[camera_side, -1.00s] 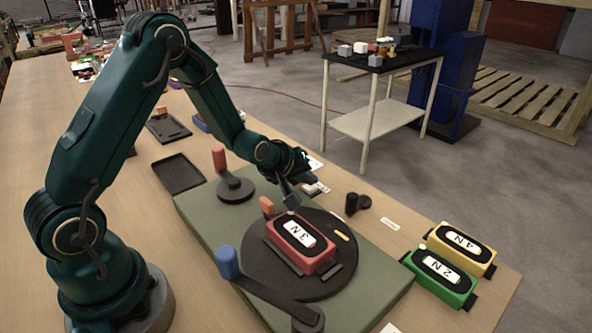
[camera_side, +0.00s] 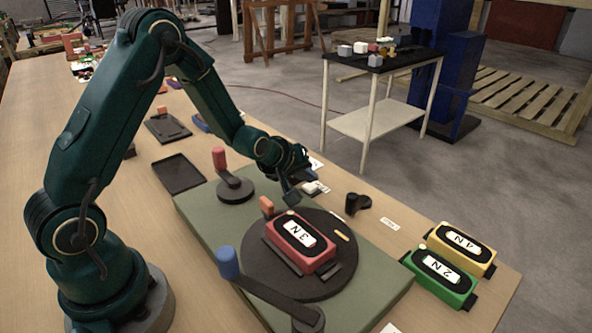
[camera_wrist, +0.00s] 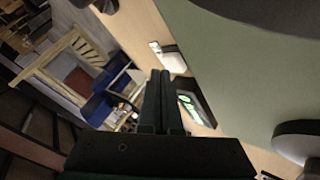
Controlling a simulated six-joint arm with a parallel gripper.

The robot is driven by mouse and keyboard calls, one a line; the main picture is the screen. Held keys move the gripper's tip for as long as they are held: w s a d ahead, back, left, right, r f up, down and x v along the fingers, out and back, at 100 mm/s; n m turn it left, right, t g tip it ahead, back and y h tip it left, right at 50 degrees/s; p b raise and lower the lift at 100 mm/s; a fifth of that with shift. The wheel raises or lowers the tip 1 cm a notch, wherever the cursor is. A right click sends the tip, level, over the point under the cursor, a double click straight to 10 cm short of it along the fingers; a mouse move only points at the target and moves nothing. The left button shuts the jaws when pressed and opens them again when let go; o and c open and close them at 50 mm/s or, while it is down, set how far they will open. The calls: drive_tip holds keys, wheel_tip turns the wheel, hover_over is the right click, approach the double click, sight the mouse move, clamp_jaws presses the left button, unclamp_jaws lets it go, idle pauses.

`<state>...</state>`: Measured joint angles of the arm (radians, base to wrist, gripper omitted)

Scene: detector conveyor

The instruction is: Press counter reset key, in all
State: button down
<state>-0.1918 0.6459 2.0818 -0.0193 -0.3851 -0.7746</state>
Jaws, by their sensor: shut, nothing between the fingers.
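A pale block on a small base (camera_side: 313,187), which looks like the reset key, sits at the far edge of the bench, just right of my gripper. In the wrist view the pale block (camera_wrist: 173,61) lies just beyond my fingertips. A dark counter box with lit green marks (camera_wrist: 190,106) is beside it; in the side view my gripper mostly hides this box. My gripper (camera_side: 291,197) is shut and empty, pointing down above the green board. Its closed fingers show in the wrist view (camera_wrist: 160,78). I see a gap between fingers and key in the side view.
A red 3N block (camera_side: 302,243) sits on the dark turntable (camera_side: 262,275) on the green board (camera_side: 375,277). Green (camera_side: 440,279) and yellow (camera_side: 462,248) blocks are at right.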

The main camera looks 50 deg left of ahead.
drive_tip(key=shift+r, duration=0.3)
drive_tip(key=shift+r, duration=2.5)
wheel_tip(320, 180, up, 9)
drive_tip(key=m+t, duration=0.1)
drive_tip(key=t, duration=0.1)
hover_over(308, 189)
drive_tip(key=d, duration=0.3)
drive_tip(key=s+d+r+m+h, duration=0.1)
drive_tip(key=s+d+r+m, duration=0.2)
drive_tip(key=s+r, duration=0.3)
drive_tip(key=s+d+f+m+g, duration=0.1)
drive_tip(key=s+f+m+g, duration=0.1)
drive_tip(key=s, duration=0.7)
drive_tip(key=s+d+f+m+g+h, duration=0.1)
drive_tip(key=s+f+m+g, duration=0.2)
drive_tip(key=s, duration=0.7)
wheel_tip(308, 189, down, 2)
drive_tip(key=shift+f+m, duration=0.25)
drive_tip(key=shift+m, duration=0.95)
